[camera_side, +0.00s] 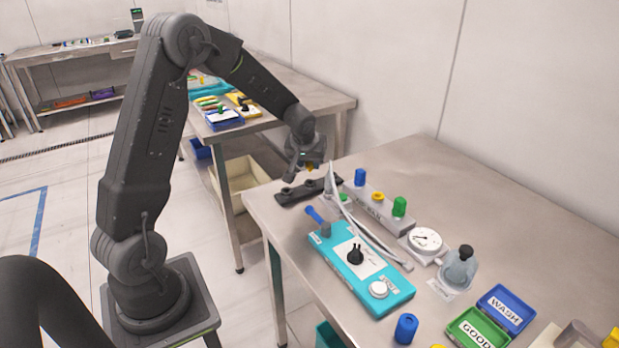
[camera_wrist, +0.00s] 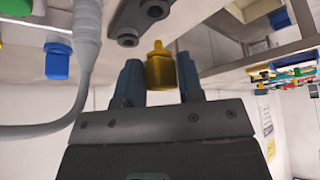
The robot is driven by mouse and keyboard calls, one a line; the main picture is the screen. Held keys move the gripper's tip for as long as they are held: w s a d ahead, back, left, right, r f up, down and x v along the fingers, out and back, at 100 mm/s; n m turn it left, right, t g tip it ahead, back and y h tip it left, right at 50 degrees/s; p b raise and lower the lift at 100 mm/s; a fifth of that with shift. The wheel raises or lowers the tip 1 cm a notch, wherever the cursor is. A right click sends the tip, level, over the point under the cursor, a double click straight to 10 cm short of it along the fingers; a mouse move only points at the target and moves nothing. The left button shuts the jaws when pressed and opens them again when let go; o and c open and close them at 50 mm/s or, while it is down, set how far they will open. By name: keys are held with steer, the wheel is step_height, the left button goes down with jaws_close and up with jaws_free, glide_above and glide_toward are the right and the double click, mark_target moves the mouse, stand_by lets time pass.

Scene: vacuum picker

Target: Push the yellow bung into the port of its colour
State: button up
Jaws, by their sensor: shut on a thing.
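My gripper (camera_side: 307,163) is shut on the yellow bung (camera_wrist: 160,70). In the wrist view the bung sits between the two fingers, its narrow tip pointing away from the palm. In the side view the bung is a small yellow patch, mostly hidden by the gripper. The gripper is above a dark bar (camera_side: 320,187) at the table's far left edge, apart from it. The bar also shows in the wrist view (camera_wrist: 140,22), with round dark openings; I cannot tell any port colour. A pale grey rack (camera_side: 370,207) carries blue, yellow and green pieces.
A pale hose or strip (camera_side: 345,215) rises between the bar and the rack. A teal box (camera_side: 335,262) with a blue lever stands in front. A dial gauge (camera_side: 425,240), a grey flask (camera_side: 459,267) and blue and green trays stand right. The table's back right is clear.

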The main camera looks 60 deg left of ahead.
steer(key=shift+w+d, duration=0.1)
steer(key=w+d+r, duration=0.3)
steer(key=w+d, duration=0.2)
steer(key=d, duration=0.3)
steer(key=w+d+r, duration=0.2)
steer(key=w+d, duration=0.4)
steer(key=d, duration=0.3)
steer(key=f, duration=0.5)
steer(key=shift+s+a, duration=0.35)
steer(key=shift+f, duration=0.3)
steer(key=o, duration=0.5)
steer(key=c, duration=0.5)
steer(key=shift+f, duration=1.25)
